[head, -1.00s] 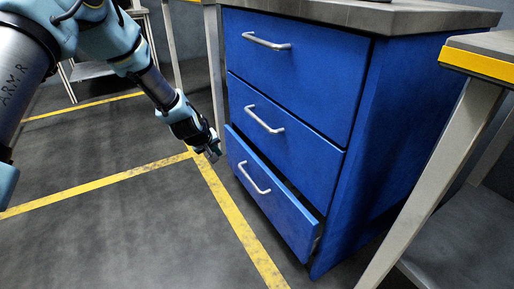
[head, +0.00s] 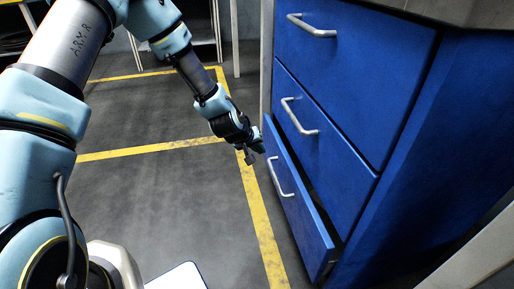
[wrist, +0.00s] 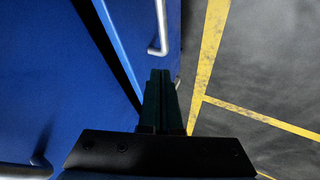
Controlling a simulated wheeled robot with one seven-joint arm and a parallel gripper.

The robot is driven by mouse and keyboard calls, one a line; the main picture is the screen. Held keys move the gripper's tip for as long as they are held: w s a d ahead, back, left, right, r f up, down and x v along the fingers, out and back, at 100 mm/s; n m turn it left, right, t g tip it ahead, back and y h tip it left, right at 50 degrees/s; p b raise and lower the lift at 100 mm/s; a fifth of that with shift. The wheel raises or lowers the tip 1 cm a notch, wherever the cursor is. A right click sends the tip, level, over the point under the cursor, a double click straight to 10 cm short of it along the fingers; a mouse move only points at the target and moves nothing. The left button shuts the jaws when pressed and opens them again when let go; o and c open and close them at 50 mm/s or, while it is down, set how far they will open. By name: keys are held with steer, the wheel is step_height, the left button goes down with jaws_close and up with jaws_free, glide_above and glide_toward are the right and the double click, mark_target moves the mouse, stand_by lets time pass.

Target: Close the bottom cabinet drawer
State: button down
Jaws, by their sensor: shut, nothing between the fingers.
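The blue bottom drawer (head: 297,210) of the cabinet is partly open in the head view, with a dark gap behind the top of its front. Its silver handle (head: 279,178) is on the front face. My gripper (head: 253,154) is shut and empty, just left of the drawer's far upper corner and beyond the handle. Whether it touches the drawer cannot be told. In the wrist view my shut fingers (wrist: 161,90) point toward the edge of a blue front with a silver handle (wrist: 160,28), and a dark gap runs beside that front.
The middle drawer (head: 318,135) and top drawer (head: 350,65) look shut, each with a silver handle. A worktop (head: 440,10) covers the cabinet. A pale table leg (head: 475,240) stands at the right. Grey floor with yellow lines (head: 262,225) is clear to the left.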

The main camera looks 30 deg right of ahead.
mark_target(284, 150)
steer(key=d+f, duration=0.2)
steer(key=d, duration=0.1)
steer(key=d+f+b, duration=0.1)
steer(key=shift+s+d, duration=0.2)
steer(key=shift+d, duration=0.05)
steer(key=shift+s+d+r, duration=0.1)
steer(key=shift+s+d, duration=0.1)
steer(key=shift+d, duration=0.4)
steer(key=shift+d, duration=0.1)
steer(key=d, duration=0.1)
steer(key=s+d, duration=0.1)
steer(key=d, duration=0.1)
steer(key=shift+s+d, duration=0.1)
steer(key=shift+s, duration=0.1)
steer(key=shift+w, duration=0.1)
